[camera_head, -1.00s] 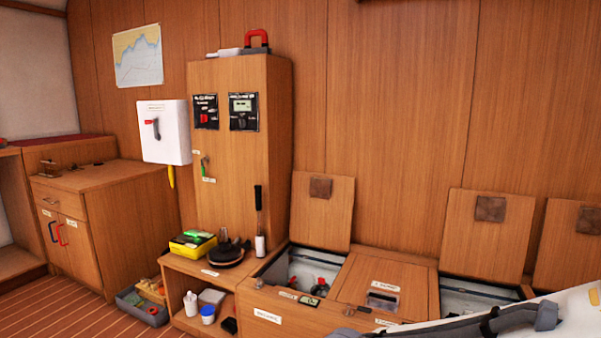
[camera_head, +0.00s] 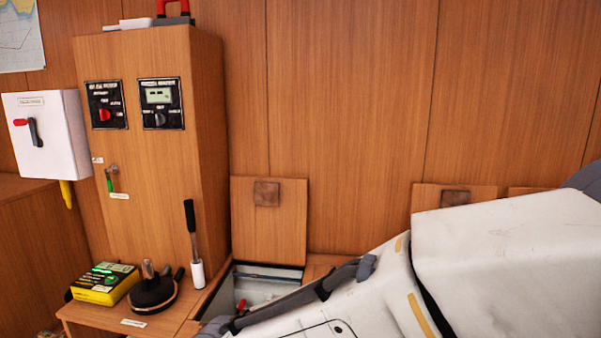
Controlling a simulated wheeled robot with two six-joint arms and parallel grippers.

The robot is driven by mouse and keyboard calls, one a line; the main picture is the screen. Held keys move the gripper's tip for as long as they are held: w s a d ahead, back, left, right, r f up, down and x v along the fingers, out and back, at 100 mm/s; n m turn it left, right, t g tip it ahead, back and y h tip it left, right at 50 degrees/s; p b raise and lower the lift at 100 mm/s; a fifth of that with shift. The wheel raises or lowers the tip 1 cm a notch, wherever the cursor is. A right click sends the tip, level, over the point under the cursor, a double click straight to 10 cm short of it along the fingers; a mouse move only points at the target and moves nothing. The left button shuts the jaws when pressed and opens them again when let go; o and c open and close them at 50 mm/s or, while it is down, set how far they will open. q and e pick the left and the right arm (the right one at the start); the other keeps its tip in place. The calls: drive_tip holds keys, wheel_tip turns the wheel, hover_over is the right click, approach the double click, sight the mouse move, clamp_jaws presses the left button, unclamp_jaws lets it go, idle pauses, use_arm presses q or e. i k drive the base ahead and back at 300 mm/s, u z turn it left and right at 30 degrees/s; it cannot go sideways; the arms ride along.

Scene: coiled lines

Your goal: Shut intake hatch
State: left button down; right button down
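An open hatch lid (camera_head: 268,221) stands upright against the wood wall, with a brown square patch near its top. Below it is an open compartment (camera_head: 262,283) with pale walls and something red inside. A second raised lid (camera_head: 425,196) shows farther right, partly hidden by my white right arm. I cannot read which one is the intake hatch. My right arm comes in from the right and covers the lower right of the view, including much of the locker top. Neither gripper's fingers can be seen.
A tall wood cabinet (camera_head: 206,150) with two panels stands left of the open lid. A black-handled lever (camera_head: 191,230) stands beside the compartment. A yellow box (camera_head: 105,290) and a dark round object (camera_head: 153,295) sit on the low shelf. A white switch box (camera_head: 60,140) hangs at left.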

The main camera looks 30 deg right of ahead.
sight(268, 214)
drive_tip(key=z, duration=0.4)
drive_tip(key=i, duration=0.7)
drive_tip(key=z, duration=0.65)
